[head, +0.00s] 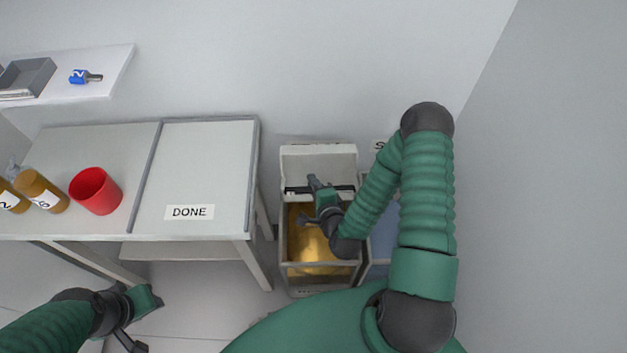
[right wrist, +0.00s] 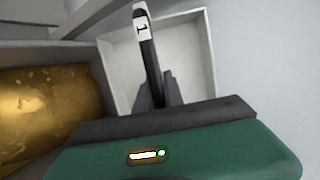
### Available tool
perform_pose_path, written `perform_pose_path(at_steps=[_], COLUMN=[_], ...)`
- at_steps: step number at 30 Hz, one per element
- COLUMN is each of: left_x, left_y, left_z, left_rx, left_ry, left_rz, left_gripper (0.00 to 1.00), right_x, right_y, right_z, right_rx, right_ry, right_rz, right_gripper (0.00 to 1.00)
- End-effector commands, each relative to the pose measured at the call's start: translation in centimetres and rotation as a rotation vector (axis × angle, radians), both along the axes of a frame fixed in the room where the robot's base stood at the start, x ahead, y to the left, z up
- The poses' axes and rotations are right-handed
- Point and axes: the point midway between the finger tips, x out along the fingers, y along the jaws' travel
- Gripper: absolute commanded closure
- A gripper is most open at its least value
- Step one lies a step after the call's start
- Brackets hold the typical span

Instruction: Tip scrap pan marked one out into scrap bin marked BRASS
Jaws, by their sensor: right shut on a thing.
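Scrap pan one (head: 318,160) is a pale, square pan at the far end of the bin with gold-coloured scrap. In the right wrist view its pale inside (right wrist: 190,55) looks empty, and its dark handle carries a tag reading 1. My right gripper (head: 313,184) is shut on the handle. The scrap bin (head: 284,245) is an open, box-shaped bin with gold scrap (head: 308,245) inside; it also shows in the right wrist view (right wrist: 75,55). I cannot read its marking. My left gripper (head: 140,320) is low at the left, its jaw opening unclear.
A table with a DONE area (head: 205,165) stands left of the bin. It bears a red cup (head: 96,191) and amber bottles (head: 42,190). A wall shelf (head: 110,75) holds a grey tray (head: 28,77) and a blue item (head: 79,77). A blue surface (head: 382,240) is right of the bin.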

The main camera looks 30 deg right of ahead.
Motion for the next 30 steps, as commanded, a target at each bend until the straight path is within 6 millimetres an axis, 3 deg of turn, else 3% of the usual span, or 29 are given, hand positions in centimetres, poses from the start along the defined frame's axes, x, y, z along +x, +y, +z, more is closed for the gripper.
perform_pose_path(at_steps=[1, 15, 24, 30], left_x=[0.0, 0.0, 0.0, 0.0], left_y=[0.0, 0.0, 0.0, -0.1], left_z=[1.8, 9.7, 14.6, 16.0], left_rx=[0.000, 0.000, 0.000, 0.000], left_ry=[0.000, 0.000, 0.000, 0.000], left_rz=[0.000, 0.000, 0.000, 0.000], left_gripper=[0.64, 0.64, 0.64, 0.64], right_x=[0.3, 2.6, 4.7, 5.8], right_y=[-0.2, -1.7, -2.9, -3.5], right_z=[1.4, 3.3, 3.5, 2.4], right_rx=[0.011, 0.169, 0.326, 0.438], right_ry=[0.018, 0.273, 0.530, 0.717], right_rz=[-0.001, -0.002, -0.002, 0.001], right_gripper=[1.00, 1.00, 1.00, 1.00])
